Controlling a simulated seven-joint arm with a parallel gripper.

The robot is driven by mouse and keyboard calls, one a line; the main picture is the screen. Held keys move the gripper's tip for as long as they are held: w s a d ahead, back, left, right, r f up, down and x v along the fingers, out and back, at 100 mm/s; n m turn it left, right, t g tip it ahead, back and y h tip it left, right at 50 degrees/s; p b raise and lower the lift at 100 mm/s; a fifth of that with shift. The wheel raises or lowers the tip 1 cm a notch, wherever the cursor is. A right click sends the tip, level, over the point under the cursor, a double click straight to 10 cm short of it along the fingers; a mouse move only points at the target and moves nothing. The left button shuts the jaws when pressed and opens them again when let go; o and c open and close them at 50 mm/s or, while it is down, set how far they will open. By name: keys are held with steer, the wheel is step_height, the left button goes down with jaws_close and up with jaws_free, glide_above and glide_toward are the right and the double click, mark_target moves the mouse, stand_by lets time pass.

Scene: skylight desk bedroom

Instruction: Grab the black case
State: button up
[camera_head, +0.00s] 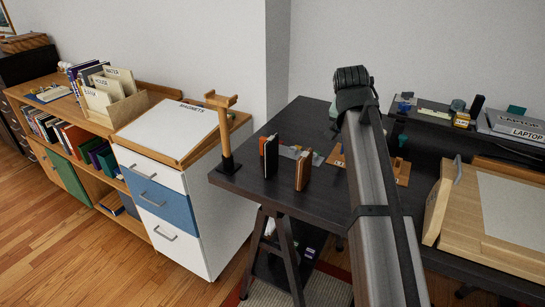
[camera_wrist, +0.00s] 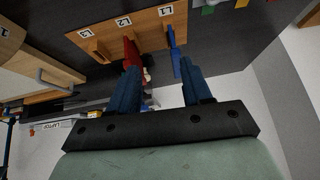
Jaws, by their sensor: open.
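A dark, upright, book-like case (camera_head: 270,157) with an orange edge stands near the left end of the black desk. I cannot tell surely whether it is the black case; a small black upright object (camera_head: 477,105) also stands on the raised shelf at the back right. My gripper (camera_wrist: 160,67) shows in the wrist view with its two dark blue fingers apart and nothing held between them. Beyond the fingers are a wooden board (camera_wrist: 140,28) labelled L1, L2, L3, a red piece (camera_wrist: 131,53) and a blue piece (camera_wrist: 173,50). In the head view my arm hides part of the desk.
A brown upright case (camera_head: 303,170) stands just right of the dark one. A wooden stand (camera_head: 223,130) is at the desk's left corner. A slanted wooden board (camera_head: 510,215) and laptop-labelled box (camera_head: 515,125) are on the right. The desk's front left is clear.

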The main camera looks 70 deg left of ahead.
glide_toward(271, 139)
steer(key=s, duration=0.1)
steer(key=x, duration=0.7)
steer(key=shift+w+d+f, duration=0.15)
steer(key=shift+w+f, duration=0.1)
steer(key=shift+w, duration=0.05)
steer(key=shift+a+x, duration=0.25)
steer(key=shift+x, duration=2.45)
steer(key=shift+w+r, duration=0.15)
steer(key=shift+r, duration=0.05)
jaws_close()
